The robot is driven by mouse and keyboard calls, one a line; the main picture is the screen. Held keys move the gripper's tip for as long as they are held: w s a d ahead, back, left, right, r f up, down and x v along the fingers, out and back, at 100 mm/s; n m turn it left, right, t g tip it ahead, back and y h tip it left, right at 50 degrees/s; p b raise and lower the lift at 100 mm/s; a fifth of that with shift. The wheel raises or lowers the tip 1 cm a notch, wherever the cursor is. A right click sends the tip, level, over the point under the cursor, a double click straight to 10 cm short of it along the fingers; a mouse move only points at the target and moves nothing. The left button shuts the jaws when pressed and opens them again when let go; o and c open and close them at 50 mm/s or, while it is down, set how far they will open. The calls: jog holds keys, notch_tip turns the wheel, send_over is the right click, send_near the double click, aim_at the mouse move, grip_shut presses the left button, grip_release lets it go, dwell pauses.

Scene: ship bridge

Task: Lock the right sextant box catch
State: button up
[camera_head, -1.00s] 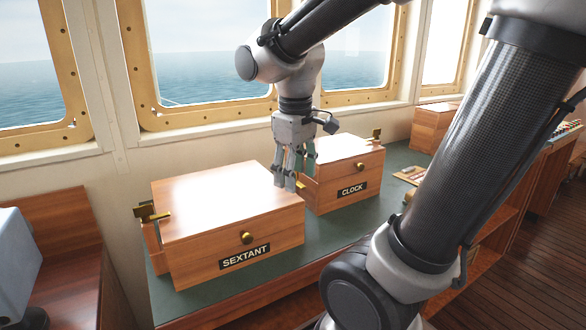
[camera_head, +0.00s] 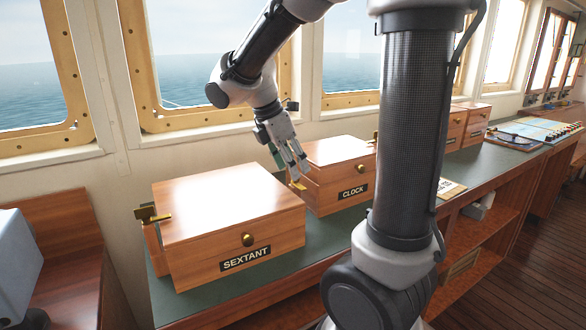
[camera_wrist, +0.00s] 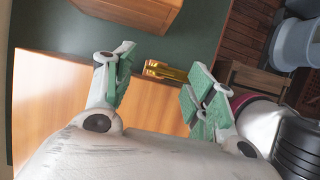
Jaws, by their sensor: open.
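The sextant box (camera_head: 220,211) is a closed wooden box with a SEXTANT label and a brass knob on its front; it also fills the lower left of the wrist view (camera_wrist: 60,95). Its right catch (camera_head: 299,186) is a small brass piece standing out from the right edge; it also shows in the wrist view (camera_wrist: 165,72). My gripper (camera_head: 296,168) is open and tilted, just above this catch. In the wrist view the catch appears between my two green-padded fingers (camera_wrist: 158,88). I cannot tell whether a finger touches it. The box's right side is hidden in the head view.
The clock box (camera_head: 333,165) stands close to the right, leaving a narrow gap of green counter. It also shows at the top of the wrist view (camera_wrist: 135,10). The sextant box's left catch (camera_head: 149,214) stands out at the left. Windows are behind.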

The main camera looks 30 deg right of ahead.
jog(key=shift+x, duration=0.9)
jog(key=c, duration=1)
